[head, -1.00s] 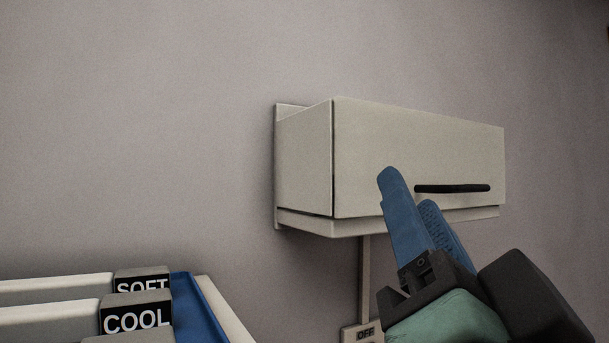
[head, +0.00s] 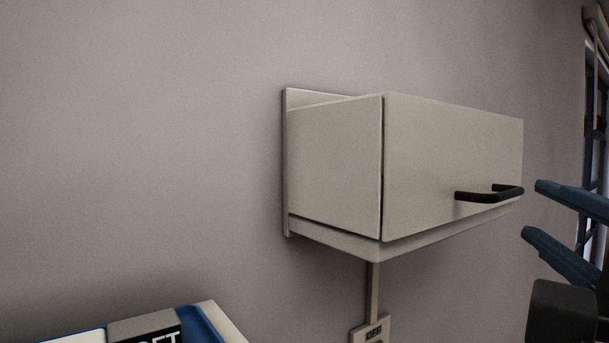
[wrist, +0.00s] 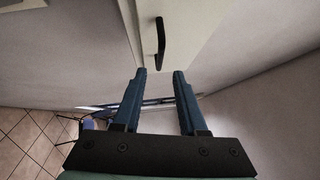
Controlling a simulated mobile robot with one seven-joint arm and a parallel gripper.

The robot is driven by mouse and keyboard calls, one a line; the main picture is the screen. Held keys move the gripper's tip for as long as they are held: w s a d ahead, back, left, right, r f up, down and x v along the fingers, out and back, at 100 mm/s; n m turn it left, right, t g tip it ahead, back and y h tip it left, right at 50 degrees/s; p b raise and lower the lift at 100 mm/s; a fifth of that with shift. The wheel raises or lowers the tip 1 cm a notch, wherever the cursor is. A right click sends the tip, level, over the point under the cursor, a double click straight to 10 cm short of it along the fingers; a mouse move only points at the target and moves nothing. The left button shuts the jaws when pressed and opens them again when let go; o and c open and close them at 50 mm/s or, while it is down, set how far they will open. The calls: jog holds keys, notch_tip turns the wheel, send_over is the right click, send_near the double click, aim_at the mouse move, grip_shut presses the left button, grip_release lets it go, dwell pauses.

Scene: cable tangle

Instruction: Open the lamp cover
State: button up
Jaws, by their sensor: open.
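The lamp cover (head: 450,160) is a pale box front on the wall, and it is shut. A black bar handle (head: 488,194) sits low on its front; it also shows in the wrist view (wrist: 160,45). My gripper (head: 537,210) has blue fingers and is to the right of the handle in the head view, apart from it.
A switch plate marked OFF (head: 372,331) hangs below the box on a conduit (head: 373,290). Labelled boxes (head: 145,328) with a blue part stand at the lower left. The wall left of the box is bare. A dark frame (head: 590,130) stands at the far right.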

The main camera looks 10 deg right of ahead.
aim_at(511, 196)
jog(key=p+x, duration=0.2)
jog(key=x, duration=0.5)
jog(key=shift+w+r+p, duration=0.1)
jog(key=shift+r+p, duration=0.05)
jog(key=shift+p, duration=0.2)
jog(key=shift+w+d, duration=0.1)
jog(key=shift+w, duration=0.3)
jog(key=shift+c, duration=0.3)
grip_shut()
dwell(0.3)
